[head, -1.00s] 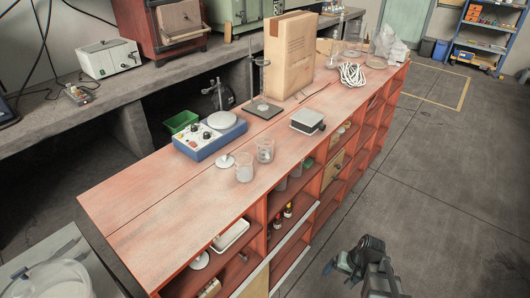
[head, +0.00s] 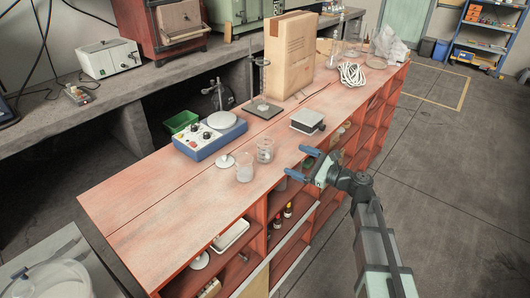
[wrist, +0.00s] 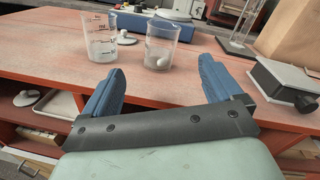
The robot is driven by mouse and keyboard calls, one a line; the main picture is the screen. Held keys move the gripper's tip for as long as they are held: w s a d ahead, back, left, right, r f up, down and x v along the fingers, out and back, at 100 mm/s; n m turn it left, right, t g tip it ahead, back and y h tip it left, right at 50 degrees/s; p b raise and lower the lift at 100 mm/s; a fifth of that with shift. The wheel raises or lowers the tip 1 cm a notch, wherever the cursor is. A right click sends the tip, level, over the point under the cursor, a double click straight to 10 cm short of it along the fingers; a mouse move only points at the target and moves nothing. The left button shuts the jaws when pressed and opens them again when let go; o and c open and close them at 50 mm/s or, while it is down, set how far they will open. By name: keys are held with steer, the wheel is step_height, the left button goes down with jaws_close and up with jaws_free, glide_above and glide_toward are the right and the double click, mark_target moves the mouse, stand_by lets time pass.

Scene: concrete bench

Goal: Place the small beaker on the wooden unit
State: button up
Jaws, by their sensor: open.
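Two clear glass beakers stand upright near the front edge of the red wooden unit (head: 150,200). The nearer-left beaker (head: 244,171) has graduation marks and also shows in the wrist view (wrist: 100,40). The other beaker (head: 265,150) holds a small white object and shows at right of it in the wrist view (wrist: 160,45). They look similar in size; I cannot tell which is the small one. My gripper (head: 299,164) is open and empty at the unit's front edge, right of both beakers. Its blue fingers (wrist: 160,75) point towards them without touching.
A blue-and-white instrument (head: 210,135) stands behind the beakers, with a white disc (head: 225,161) beside them. A grey-topped box (head: 307,121) stands to the right. A cardboard box (head: 290,55) and a stand (head: 262,90) are further back. The unit's left end is clear.

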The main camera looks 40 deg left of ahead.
mark_target(272, 149)
steer(key=a+m, duration=0.2)
steer(key=a, duration=0.2)
steer(key=a+m, duration=0.2)
steer(key=a, duration=0.2)
steer(key=shift+s+r, duration=0.1)
steer(key=shift+r, duration=0.05)
steer(key=shift+s+a, duration=0.2)
steer(key=shift+a, duration=1.25)
steer(key=shift+s+a, duration=0.2)
steer(key=shift+a, duration=1.25)
steer(key=shift+c, duration=0.3)
